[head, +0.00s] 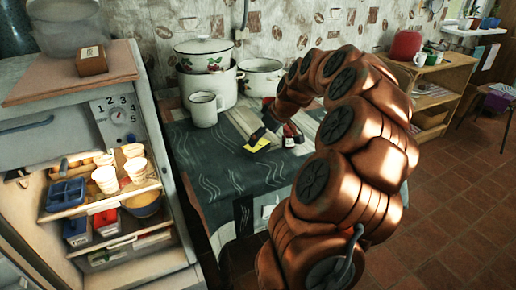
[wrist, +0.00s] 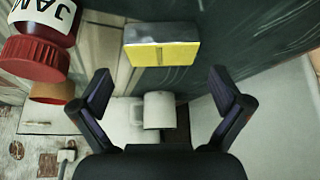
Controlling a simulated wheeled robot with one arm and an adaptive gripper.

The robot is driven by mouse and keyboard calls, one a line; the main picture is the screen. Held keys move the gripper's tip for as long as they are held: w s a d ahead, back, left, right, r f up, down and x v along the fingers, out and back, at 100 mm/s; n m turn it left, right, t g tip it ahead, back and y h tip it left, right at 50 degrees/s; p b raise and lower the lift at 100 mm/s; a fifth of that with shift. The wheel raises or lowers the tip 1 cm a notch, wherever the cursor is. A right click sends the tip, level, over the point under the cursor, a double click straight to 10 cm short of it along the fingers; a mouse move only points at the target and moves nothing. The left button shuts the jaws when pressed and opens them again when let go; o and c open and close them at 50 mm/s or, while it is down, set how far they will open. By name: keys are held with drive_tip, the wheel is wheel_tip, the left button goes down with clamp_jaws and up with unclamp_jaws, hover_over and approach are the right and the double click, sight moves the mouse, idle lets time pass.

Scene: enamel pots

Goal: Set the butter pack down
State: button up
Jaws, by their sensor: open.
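The butter pack, a small block with a yellow face and a dark grey face, shows in the head view (head: 257,147) on the dark patterned cloth of the table. In the wrist view the pack (wrist: 162,52) is just beyond my fingertips, centred between them and apart from both. My gripper (wrist: 160,80) is open with nothing between its fingers. In the head view the gripper (head: 267,126) is partly hidden by my arm, close behind the pack.
A jam jar with a red lid (wrist: 35,57) stands close by. A white mug (head: 203,109), a lidded pot (head: 204,56) and another pot (head: 261,77) are at the back. The table's cloth (head: 215,165) is clear at front left. An open fridge (head: 168,200) stands left.

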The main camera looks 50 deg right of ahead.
sight(257, 145)
drive_tip(key=x, duration=0.5)
drive_tip(key=shift+f, duration=0.1)
drive_tip(key=c, duration=1.2)
drive_tip(key=shift+r, duration=0.2)
drive_tip(key=shift+r, duration=1.65)
drive_tip(key=s+a, duration=0.3)
drive_tip(key=s, duration=0.1)
drive_tip(key=s+a+r, duration=0.1)
drive_tip(key=s+a, duration=0.2)
drive_tip(key=s, duration=0.1)
drive_tip(key=s+a, duration=0.3)
drive_tip(key=s, duration=0.2)
drive_tip(key=shift+a+r, duration=0.25)
drive_tip(key=shift+a, duration=0.05)
